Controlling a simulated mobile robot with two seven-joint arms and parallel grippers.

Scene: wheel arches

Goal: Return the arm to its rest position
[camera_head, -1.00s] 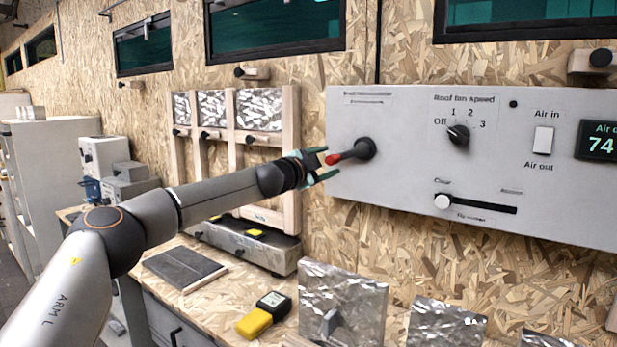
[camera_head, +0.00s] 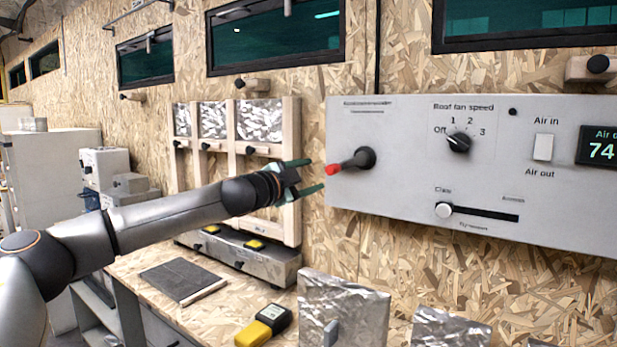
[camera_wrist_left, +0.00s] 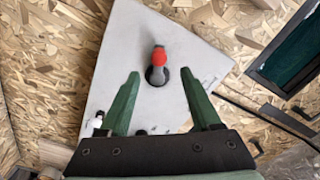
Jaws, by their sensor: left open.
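My left gripper (camera_head: 312,178) is open and empty, with green fingers, just left of the grey control panel (camera_head: 400,185). A dark lever with a red tip (camera_head: 350,161) sticks out of the panel's left part. The gripper's fingertips are close to the red tip but apart from it. In the left wrist view, the open fingers (camera_wrist_left: 160,98) point toward the panel, and the red-tipped lever (camera_wrist_left: 158,58) lies ahead between them, clear of both. My left arm comes in from the left edge. My right gripper is not in view.
The panel also carries a fan-speed knob (camera_head: 458,142), a white switch (camera_head: 543,147) and a slider (camera_head: 444,209). Below are a workbench (camera_head: 150,273), a dark flat plate (camera_head: 183,280), a yellow-black device (camera_head: 263,326) and upright foil-faced boards (camera_head: 343,300). A wooden rack (camera_head: 291,130) stands behind my gripper.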

